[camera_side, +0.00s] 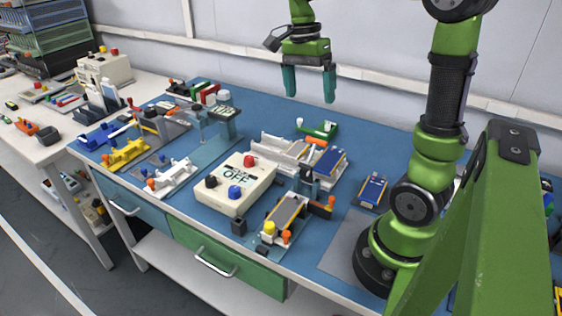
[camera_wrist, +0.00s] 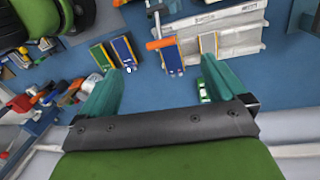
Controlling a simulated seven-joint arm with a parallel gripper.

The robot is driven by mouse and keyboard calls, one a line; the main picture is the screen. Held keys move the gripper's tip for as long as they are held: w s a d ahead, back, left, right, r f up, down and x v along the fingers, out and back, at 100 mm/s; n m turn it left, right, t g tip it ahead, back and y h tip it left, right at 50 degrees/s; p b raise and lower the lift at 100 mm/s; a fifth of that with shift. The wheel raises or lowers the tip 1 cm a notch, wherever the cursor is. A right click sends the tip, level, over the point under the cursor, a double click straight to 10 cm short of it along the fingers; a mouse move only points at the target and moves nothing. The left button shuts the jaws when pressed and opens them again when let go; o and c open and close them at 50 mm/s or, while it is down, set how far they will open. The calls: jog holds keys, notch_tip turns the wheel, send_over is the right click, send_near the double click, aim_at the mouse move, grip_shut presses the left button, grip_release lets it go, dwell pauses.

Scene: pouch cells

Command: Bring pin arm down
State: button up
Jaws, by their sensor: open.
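My gripper (camera_side: 310,97) is open and empty, with teal fingers hanging high above the back of the blue bench. In the wrist view its fingers (camera_wrist: 160,66) stand wide apart with nothing between them. I cannot tell surely which part is the pin arm. A small fixture (camera_side: 285,218) at the front of the bench holds a dark flat cell and has orange and yellow knobs. A dark post with an orange-ended lever (camera_side: 322,204) stands beside it. Another station (camera_side: 200,125) with upright posts stands further left. My gripper is well apart from all of these.
A white control box (camera_side: 235,183) marked OFF has red, black and blue buttons. A white rack (camera_side: 285,152) with blue pouch cells (camera_side: 331,163) lies behind it. Yellow (camera_side: 127,154) and white (camera_side: 170,178) fixtures stand at left.

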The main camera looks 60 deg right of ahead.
aim_at(314, 146)
jog(key=f, duration=0.5)
jog(key=s+f, duration=0.1)
jog(key=f, duration=0.4)
jog(key=s+f, duration=0.1)
jog(key=f, duration=0.4)
jog(key=shift+s+a+f, duration=0.2)
jog(key=shift+f, duration=0.05)
jog(key=c, duration=1.4)
